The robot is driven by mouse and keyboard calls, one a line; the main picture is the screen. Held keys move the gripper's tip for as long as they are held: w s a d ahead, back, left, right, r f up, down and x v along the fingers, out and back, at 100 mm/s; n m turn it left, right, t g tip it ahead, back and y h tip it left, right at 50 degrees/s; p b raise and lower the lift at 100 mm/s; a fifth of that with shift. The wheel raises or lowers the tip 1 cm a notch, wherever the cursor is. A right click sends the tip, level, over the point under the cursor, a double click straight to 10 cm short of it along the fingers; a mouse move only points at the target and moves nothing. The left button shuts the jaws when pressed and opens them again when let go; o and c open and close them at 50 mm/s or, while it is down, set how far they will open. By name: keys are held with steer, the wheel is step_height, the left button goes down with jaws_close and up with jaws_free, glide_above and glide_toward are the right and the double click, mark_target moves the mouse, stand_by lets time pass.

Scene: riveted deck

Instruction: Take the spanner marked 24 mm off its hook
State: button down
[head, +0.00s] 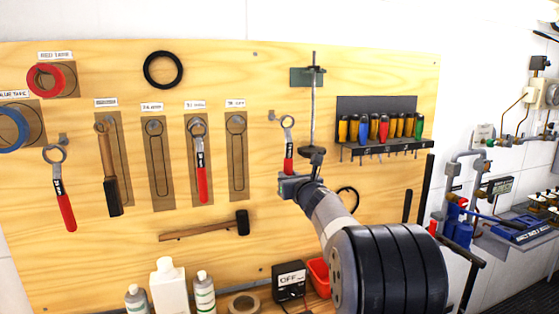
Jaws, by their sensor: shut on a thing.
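Three red-handled ring spanners show in the head view. One spanner (288,140) is upright at the right, its lower handle end at my gripper (291,183), which is shut on it. Its ring is just right of a small grey hook (271,115); I cannot tell whether they touch. Another spanner (201,165) hangs over a brown outline in the middle. The third spanner (61,190) hangs at the left, slightly tilted, from a hook near its ring. The size marks on the handles are too small to read.
The plywood board (330,228) also bears a hammer (108,170), a mallet (205,226), tape rolls (163,70) and a screwdriver rack (385,143). A grey vertical rod (313,100) stands close to my gripper. Bottles (169,285) and an OFF box (289,280) stand below.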

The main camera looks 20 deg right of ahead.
steer(key=shift+s, duration=0.6)
steer(key=s+b, duration=0.2)
steer(key=s, duration=0.6)
steer(key=shift+w, duration=0.1)
